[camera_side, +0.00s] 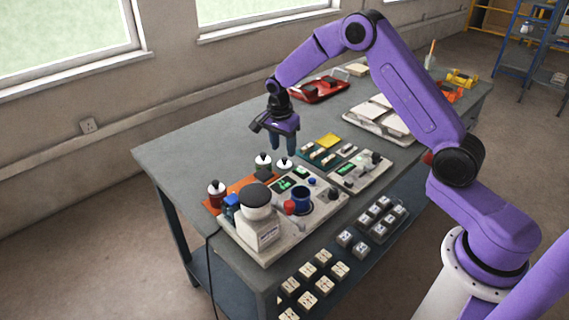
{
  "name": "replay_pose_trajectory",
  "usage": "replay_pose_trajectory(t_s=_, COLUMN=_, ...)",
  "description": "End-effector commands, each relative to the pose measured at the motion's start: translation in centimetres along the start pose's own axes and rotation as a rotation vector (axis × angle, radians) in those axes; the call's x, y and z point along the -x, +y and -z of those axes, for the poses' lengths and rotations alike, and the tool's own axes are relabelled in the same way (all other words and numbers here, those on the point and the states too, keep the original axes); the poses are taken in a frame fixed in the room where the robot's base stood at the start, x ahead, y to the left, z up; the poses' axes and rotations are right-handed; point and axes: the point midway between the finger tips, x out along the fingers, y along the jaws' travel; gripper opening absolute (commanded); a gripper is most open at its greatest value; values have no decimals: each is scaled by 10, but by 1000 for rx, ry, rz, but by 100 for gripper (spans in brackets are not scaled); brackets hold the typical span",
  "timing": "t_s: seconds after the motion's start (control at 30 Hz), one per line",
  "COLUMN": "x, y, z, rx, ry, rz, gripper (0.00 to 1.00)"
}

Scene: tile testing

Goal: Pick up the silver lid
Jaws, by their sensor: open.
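My gripper (284,150) is open and points down over the left part of the table, with nothing visible between its fingers. Just below its fingertips is a small pale, silvery lid-like top (285,164) with a dark tip; I cannot tell whether it is the silver lid or a bottle's cap. The fingers look close above it, and contact cannot be told.
Bottles with pale caps (216,190) stand on an orange mat (240,186) left of the gripper. A second instrument (352,172) stands to the right. The table's left rear (190,142) is clear.

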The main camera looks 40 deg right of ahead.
Motion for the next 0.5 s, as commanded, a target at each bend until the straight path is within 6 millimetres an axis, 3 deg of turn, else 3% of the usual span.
replay_pose_trajectory(t_s=0.23, x=-35, y=1, z=0, rx=0, ry=0, rz=-3, gripper=50)
replay_pose_trajectory(t_s=0.5, x=-43, y=0, z=-1, rx=1, ry=0, rz=0, gripper=50)
